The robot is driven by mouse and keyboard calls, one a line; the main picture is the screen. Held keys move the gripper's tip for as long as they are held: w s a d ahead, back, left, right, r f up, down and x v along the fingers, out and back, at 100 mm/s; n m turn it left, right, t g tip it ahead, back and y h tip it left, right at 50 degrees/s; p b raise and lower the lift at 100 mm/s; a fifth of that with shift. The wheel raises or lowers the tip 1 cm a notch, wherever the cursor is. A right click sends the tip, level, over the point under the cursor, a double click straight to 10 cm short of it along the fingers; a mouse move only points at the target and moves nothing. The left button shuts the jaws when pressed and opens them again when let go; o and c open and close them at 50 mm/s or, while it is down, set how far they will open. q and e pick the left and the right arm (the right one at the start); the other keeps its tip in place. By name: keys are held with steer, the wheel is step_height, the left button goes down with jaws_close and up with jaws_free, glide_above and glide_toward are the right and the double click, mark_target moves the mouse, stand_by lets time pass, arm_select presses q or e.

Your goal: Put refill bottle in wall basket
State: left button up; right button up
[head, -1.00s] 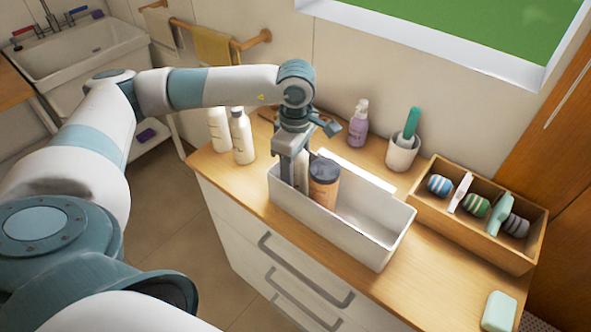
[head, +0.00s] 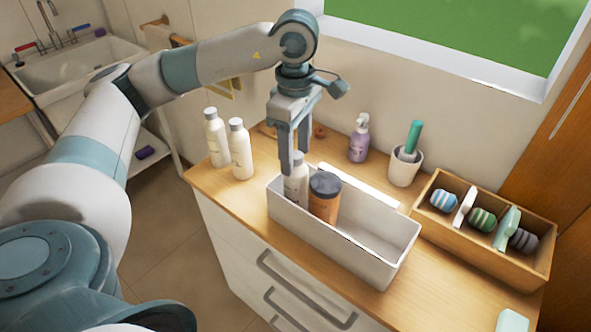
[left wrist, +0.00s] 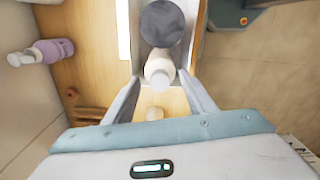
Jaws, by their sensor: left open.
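A white bottle with a grey cap (head: 297,188) stands in the left end of the long white basket (head: 345,252) on the cart top. It also shows in the left wrist view (left wrist: 159,70). My left gripper (head: 295,165) is open above the bottle, its fingers pointing down on either side of the cap end. One finger partly hides the bottle in the head view. Two similar white bottles, (head: 241,150) and (head: 216,138), stand outside the basket at the cart's left end. My right gripper is not in view.
A brown jar with a dark lid (head: 325,200) stands beside the bottle in the basket; the basket's right part is empty. Behind are a purple pump bottle (head: 359,142) and a white cup (head: 403,168). A wooden divided box (head: 470,242) stands at the right.

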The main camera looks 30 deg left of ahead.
arm_select(q)
steer(key=shift+r, duration=0.9)
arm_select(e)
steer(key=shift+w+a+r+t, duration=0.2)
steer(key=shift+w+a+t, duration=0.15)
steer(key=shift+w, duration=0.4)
arm_select(q)
steer(key=shift+r, duration=0.1)
